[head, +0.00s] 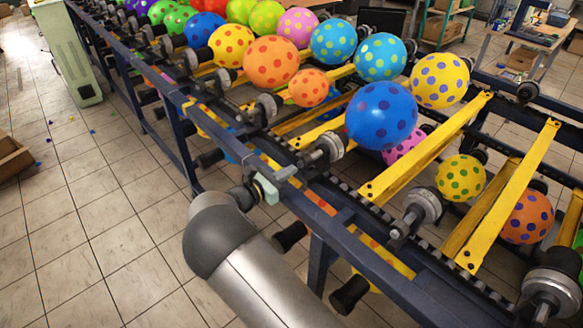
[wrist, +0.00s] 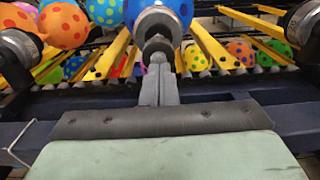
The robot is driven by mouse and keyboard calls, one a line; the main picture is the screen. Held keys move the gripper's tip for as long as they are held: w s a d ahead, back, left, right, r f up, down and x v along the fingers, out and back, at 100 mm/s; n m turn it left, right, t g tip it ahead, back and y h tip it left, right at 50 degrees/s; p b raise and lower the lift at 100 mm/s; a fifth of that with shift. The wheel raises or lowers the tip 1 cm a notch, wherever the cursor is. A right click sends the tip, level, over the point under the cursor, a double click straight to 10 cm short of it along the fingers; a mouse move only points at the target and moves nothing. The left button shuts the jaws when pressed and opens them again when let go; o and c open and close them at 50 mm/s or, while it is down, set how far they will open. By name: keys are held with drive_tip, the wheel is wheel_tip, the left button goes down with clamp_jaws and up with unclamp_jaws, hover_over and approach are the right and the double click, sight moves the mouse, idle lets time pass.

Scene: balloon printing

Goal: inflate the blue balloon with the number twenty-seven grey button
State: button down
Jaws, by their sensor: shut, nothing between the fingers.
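A large blue balloon (head: 381,115) with darker dots sits on the machine right of centre in the head view. Its lower part also shows at the top of the wrist view (wrist: 183,12), behind a grey cylindrical fitting (wrist: 158,22). That fitting (head: 326,151) shows in the head view on the near rail. My gripper (head: 288,172) is at the near rail, just short of this fitting. In the wrist view my gripper (wrist: 158,62) is shut and empty, its tips in line with the fitting's near end; I cannot tell whether they touch. No number twenty-seven is readable.
Similar grey fittings line the rail, one to the right (head: 420,208). Yellow bars (head: 425,150) cross the machine between several dotted balloons. The dark blue near rail (head: 340,225) runs below my gripper. The tiled floor (head: 110,220) at left is mostly free.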

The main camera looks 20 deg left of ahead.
drive_tip(key=b+v, duration=0.2)
drive_tip(key=v, duration=0.9)
drive_tip(key=shift+a, duration=0.35)
drive_tip(key=shift+s, duration=0.15)
drive_tip(key=shift+d, duration=0.1)
